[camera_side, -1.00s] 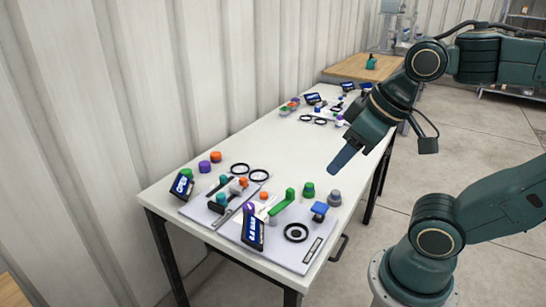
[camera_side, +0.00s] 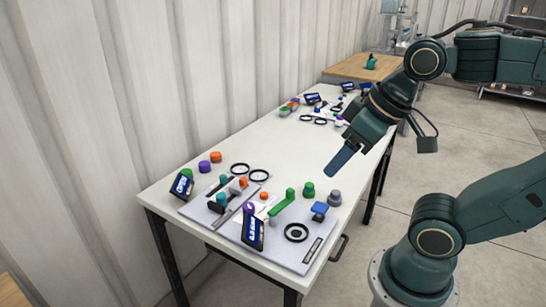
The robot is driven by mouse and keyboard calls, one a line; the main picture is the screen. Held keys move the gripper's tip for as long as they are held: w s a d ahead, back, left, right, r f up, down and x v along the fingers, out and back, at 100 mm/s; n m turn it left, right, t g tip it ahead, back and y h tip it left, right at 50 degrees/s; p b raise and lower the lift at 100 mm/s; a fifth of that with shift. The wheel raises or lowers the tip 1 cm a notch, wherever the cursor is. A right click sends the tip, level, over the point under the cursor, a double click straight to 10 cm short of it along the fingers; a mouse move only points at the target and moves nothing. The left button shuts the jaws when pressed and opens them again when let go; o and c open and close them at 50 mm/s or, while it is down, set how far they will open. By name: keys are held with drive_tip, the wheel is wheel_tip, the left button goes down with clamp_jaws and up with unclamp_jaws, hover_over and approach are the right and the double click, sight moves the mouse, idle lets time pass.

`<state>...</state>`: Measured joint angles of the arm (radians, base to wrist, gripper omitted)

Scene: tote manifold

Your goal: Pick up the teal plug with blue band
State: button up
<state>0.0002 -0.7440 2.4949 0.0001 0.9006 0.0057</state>
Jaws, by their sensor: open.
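Two small teal pieces show on the grey board on the near part of the white table. One teal piece (camera_side: 222,199) stands near the left of the board, and another teal piece (camera_side: 223,180) is just behind it. A blue band cannot be made out on either at this size, so I cannot tell which is the teal plug with blue band. My gripper (camera_side: 342,162) is above the right side of the table, pointing down and left, well apart from both pieces. It is open, and nothing shows in it.
The grey board (camera_side: 283,259) also carries a green lever (camera_side: 283,203), a blue-topped part (camera_side: 320,209) and dark displays. Purple (camera_side: 204,167) and orange caps (camera_side: 216,157) stand behind it. A green knob (camera_side: 308,190) is at right. The white table's middle (camera_side: 262,137) is clear.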

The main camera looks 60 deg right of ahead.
drive_tip(key=w, duration=0.1)
drive_tip(key=m+g, duration=0.6)
drive_tip(key=m, duration=1)
hover_over(222, 195)
wheel_tip(222, 195, down, 16)
drive_tip(key=shift+f, duration=0.2)
drive_tip(key=shift+n, duration=0.3)
wheel_tip(222, 195, down, 8)
drive_tip(key=shift+f, duration=0.2)
